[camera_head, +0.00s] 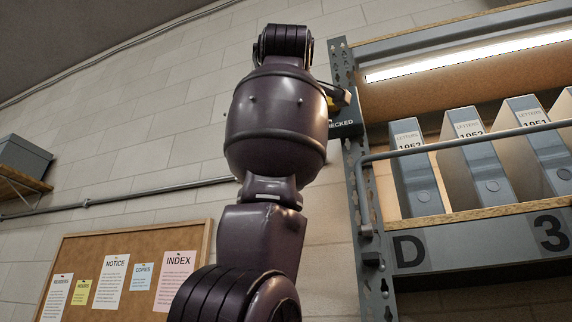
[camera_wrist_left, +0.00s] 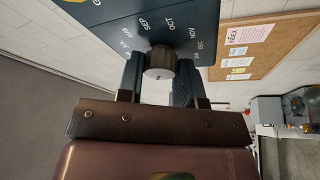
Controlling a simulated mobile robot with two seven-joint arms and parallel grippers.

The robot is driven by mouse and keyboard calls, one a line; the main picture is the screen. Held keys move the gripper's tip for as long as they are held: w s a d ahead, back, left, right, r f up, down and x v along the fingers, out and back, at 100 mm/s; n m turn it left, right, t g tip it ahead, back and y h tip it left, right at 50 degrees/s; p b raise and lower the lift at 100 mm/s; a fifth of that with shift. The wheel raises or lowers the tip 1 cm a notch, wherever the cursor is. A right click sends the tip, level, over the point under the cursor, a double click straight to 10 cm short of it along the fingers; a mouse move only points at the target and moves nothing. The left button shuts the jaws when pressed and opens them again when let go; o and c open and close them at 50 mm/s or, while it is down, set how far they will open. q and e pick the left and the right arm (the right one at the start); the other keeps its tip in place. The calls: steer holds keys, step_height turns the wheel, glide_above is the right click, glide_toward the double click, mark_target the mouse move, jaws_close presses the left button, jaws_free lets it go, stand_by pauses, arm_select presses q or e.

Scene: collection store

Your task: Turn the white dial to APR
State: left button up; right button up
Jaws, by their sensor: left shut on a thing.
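My left gripper (camera_wrist_left: 160,74) is shut on the dial, with one dark finger on each side. The dial's pointer cannot be made out. In the head view, the dark box (camera_head: 346,124), lettered "...ECKED", shows at the shelf upright. My left arm hides much of it, and the dial is not visible there. My right gripper is not in view.
A shelf rack (camera_head: 362,200) with several grey-blue letter files (camera_head: 416,165) stands right of the arm, with a rail across its front. A cork notice board (camera_head: 138,240) hangs on the wall at lower left. A grey box (camera_head: 22,160) sits on a far-left shelf.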

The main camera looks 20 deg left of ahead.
arm_select(q)
steer(key=o, duration=0.9)
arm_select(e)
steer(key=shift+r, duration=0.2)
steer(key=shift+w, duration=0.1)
arm_select(q)
steer(key=b+v, duration=0.3)
steer(key=v, duration=0.7)
steer(key=shift+s, duration=0.45)
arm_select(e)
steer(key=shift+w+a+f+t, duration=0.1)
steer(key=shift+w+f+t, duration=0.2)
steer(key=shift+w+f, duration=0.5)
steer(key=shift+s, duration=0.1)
